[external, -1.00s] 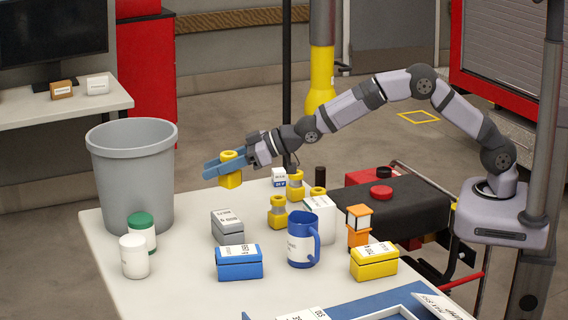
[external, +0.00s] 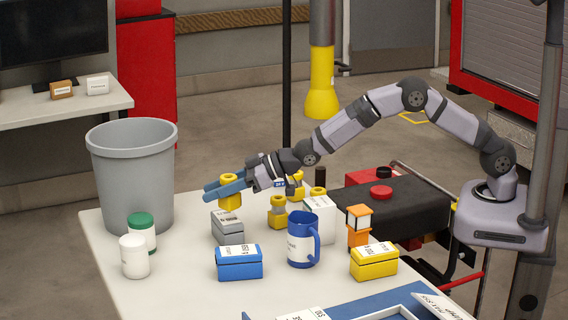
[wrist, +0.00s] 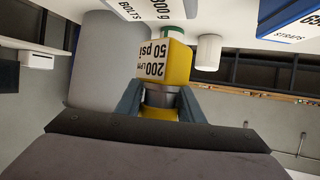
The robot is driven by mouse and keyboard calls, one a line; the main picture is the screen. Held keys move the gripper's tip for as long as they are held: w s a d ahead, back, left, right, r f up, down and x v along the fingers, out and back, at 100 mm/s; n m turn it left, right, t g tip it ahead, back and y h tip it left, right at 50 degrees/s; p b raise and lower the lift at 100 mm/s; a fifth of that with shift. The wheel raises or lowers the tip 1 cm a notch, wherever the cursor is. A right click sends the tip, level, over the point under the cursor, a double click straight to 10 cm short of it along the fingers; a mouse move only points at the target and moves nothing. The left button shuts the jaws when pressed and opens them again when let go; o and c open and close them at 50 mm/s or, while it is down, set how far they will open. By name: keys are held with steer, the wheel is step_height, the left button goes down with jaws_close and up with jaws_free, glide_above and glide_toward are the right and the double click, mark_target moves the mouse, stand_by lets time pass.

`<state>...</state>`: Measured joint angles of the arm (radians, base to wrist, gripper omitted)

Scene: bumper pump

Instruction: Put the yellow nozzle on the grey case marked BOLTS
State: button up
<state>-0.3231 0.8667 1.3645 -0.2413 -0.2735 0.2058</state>
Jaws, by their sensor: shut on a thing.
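The yellow nozzle (external: 231,201) is held between the blue fingers of my gripper (external: 222,188), upright over the back part of the grey case (external: 228,232). A small gap or light contact between nozzle and case cannot be told apart. In the wrist view the nozzle (wrist: 178,66) shows its white label reading 200 and 50 psi, with the gripper's fingers (wrist: 160,103) on both sides of its grey neck. The grey case's label with BOLTS (wrist: 152,8) shows at the top edge of that view, partly cut off and close to the nozzle.
A blue case (external: 239,265) stands in front of the grey case, and a blue mug (external: 300,245) to its right. More yellow nozzles (external: 278,214) stand behind the mug. A green-lidded jar (external: 141,232), a white jar (external: 134,257) and a grey bin (external: 130,175) are at left.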

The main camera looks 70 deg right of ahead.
steer(key=shift+f, duration=1.8)
steer(key=shift+f, duration=0.1)
steer(key=shift+f, duration=0.15)
steer(key=o, duration=1.2)
steer(key=shift+o, duration=0.2)
